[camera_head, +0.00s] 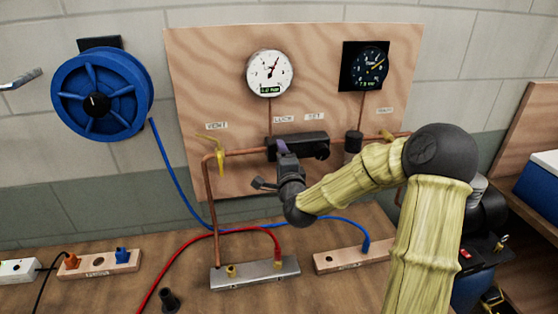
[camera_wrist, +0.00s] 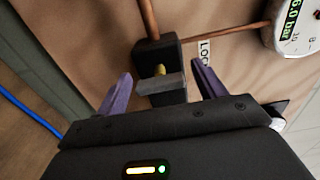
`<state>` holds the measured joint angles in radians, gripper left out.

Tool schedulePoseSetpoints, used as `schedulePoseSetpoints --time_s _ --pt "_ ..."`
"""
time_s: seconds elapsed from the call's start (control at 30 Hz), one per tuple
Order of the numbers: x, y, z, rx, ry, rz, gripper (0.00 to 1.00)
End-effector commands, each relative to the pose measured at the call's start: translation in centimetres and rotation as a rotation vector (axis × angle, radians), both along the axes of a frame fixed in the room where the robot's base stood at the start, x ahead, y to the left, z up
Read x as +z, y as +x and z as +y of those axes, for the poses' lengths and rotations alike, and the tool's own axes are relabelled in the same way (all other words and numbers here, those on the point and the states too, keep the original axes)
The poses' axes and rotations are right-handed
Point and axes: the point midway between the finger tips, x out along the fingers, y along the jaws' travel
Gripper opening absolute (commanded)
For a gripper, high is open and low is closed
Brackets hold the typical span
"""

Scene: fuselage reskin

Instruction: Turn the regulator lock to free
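The black regulator block (camera_head: 298,143) sits on the copper pipe of the wooden panel, under the LOCK (camera_head: 284,119) and SET (camera_head: 314,117) labels. In the wrist view the lock part is a dark block (camera_wrist: 171,50) with a grey lever plate (camera_wrist: 160,84) and a small brass piece (camera_wrist: 159,70). My gripper (camera_wrist: 158,85) has its two purple fingers apart, one on each side of the grey plate, with gaps visible. In the head view my gripper (camera_head: 283,150) is at the left part of the regulator and partly hides it. The lock's exact setting cannot be told.
A white gauge (camera_head: 269,73) reads about 6.0 bar; a dark gauge (camera_head: 365,68) is to its right. A yellow vent valve (camera_head: 220,158) is left of the regulator. A blue hose reel (camera_head: 103,95) hangs at left. A metal manifold (camera_head: 254,274) and hoses lie on the bench below.

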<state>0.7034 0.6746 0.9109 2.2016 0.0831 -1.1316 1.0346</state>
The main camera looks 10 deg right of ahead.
Motion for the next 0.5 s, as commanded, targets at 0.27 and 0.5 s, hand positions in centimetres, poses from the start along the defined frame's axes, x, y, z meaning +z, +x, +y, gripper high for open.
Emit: schedulePoseSetpoints --time_s 0.27,0.5 --pt "0.0 -0.1 0.0 0.0 -0.002 0.001 0.69" --pt "-0.2 -2.2 0.0 0.001 -0.004 0.001 0.69"
